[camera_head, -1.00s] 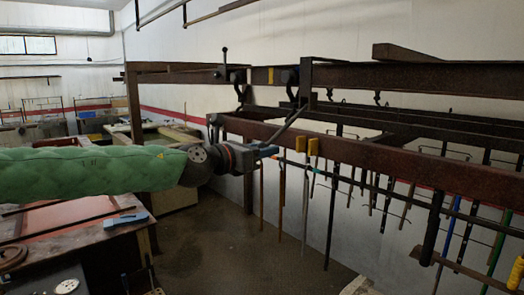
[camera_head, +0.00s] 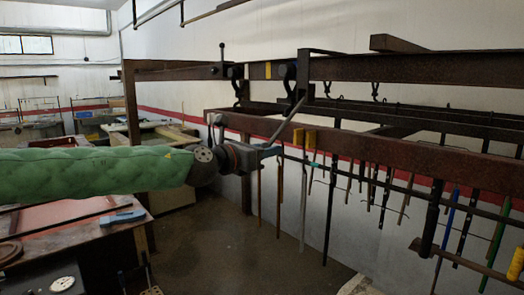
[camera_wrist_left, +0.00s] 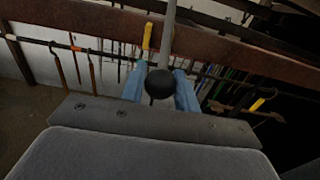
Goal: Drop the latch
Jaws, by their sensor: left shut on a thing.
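The latch lever (camera_head: 288,119) is a grey rod. It slants down and left from a dark pivot (camera_head: 289,74) on the upper rusty beam. My left gripper (camera_head: 268,152) holds its lower end, just in front of the lower rusty beam. In the left wrist view the lever's black ball knob (camera_wrist_left: 160,84) sits between the blue fingertips (camera_wrist_left: 160,93), with the rod (camera_wrist_left: 168,38) running up from it. My left gripper is shut on this knob. A second lever (camera_head: 222,58) stands upright farther left on the upper beam. My right gripper is out of view.
The lower rusty beam (camera_head: 400,155) runs close behind the gripper, with yellow pieces (camera_head: 304,137) on it. Several rods and tools (camera_head: 329,210) hang below. A workbench (camera_head: 80,215) stands at lower left. The floor (camera_head: 225,255) between bench and rack is clear.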

